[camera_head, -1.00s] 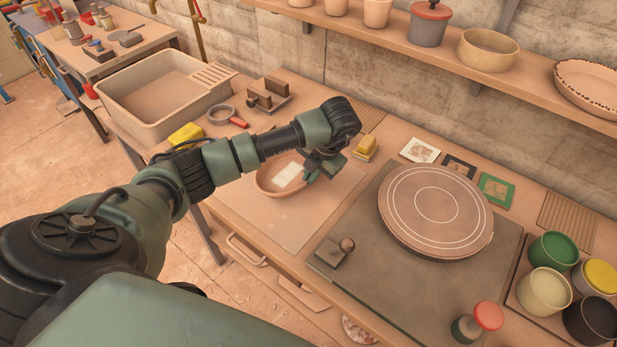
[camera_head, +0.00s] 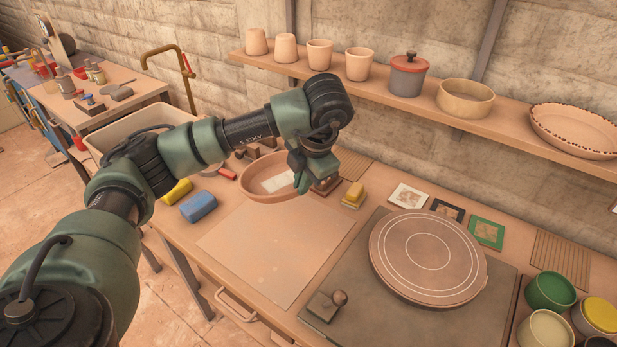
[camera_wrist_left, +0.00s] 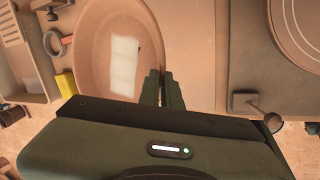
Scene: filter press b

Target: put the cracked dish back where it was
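A shallow terracotta dish (camera_head: 255,178) with a pale rectangular patch (camera_head: 279,181) inside is held in the air above the back of the pale work board (camera_head: 275,245). My left gripper (camera_head: 302,180) is shut on the dish's right rim. In the left wrist view the dark fingers (camera_wrist_left: 162,88) close on the rim of the dish (camera_wrist_left: 95,50), and the pale patch (camera_wrist_left: 124,66) shows inside it. A small dark mark near the patch could be a crack, but I cannot tell. My right gripper is in neither view.
A wall shelf (camera_head: 395,97) carries cups, a lidded pot, a bowl and a wide dish (camera_head: 575,130). A round wheel plate (camera_head: 428,256) stands right of the board. A blue sponge (camera_head: 198,206), a yellow block (camera_head: 354,194) and a basin (camera_head: 110,140) are nearby. The board is bare.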

